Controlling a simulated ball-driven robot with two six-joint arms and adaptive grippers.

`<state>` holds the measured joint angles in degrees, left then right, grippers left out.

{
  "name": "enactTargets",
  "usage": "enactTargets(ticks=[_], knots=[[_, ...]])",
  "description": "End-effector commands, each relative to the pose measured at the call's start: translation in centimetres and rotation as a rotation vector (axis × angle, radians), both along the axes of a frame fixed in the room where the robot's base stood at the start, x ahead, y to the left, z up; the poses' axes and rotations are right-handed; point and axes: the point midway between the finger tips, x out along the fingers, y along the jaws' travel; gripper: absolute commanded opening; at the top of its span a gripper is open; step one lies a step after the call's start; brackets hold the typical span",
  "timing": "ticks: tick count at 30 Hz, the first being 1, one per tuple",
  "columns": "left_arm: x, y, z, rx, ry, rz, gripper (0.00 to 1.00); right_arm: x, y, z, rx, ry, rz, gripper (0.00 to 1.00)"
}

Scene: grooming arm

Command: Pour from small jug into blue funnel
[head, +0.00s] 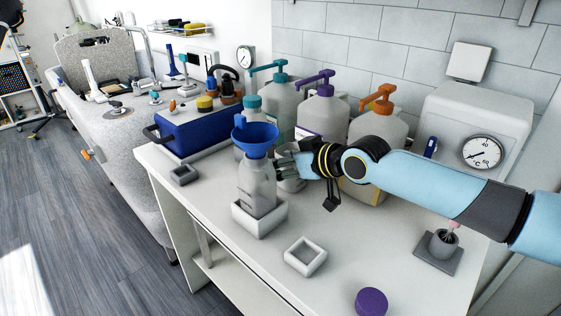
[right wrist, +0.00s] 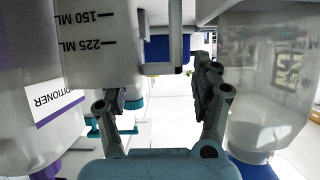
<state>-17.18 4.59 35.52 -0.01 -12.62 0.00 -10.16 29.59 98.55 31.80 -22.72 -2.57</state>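The small jug (head: 291,181) is a pale cup standing on the counter behind the clear bottle, partly hidden by my right gripper (head: 285,163). In the right wrist view the jug (right wrist: 95,45) shows 150 ML and 225 ML marks, and its handle (right wrist: 178,50) lies ahead, between the lines of my fingers (right wrist: 163,92). The fingers are apart, with a gap between them. The blue funnel (head: 256,137) sits in the mouth of the clear bottle (head: 257,185), left of the gripper. The bottle stands upright in a white square holder (head: 271,222). My left gripper is not in view.
Pump bottles with teal (head: 279,98), purple (head: 321,110) and orange (head: 380,124) tops stand behind. A blue box (head: 190,137) is at left. A white square frame (head: 305,257) and purple disc (head: 371,302) lie in front. A white device with a dial (head: 482,152) stands right.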

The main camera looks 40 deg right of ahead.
Motion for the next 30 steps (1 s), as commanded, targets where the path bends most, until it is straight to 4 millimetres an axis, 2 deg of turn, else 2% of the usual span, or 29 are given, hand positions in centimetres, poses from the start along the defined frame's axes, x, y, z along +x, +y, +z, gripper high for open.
enactTargets(ticks=[9,21,30], knots=[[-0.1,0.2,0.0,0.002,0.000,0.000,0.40,-0.3,-0.1,0.0,0.000,0.003,0.000,0.70],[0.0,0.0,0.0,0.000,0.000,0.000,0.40,-5.5,-0.7,2.5,-0.006,0.002,0.002,0.70],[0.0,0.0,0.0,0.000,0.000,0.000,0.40,-6.7,-0.7,3.3,0.000,0.000,0.001,0.70]])
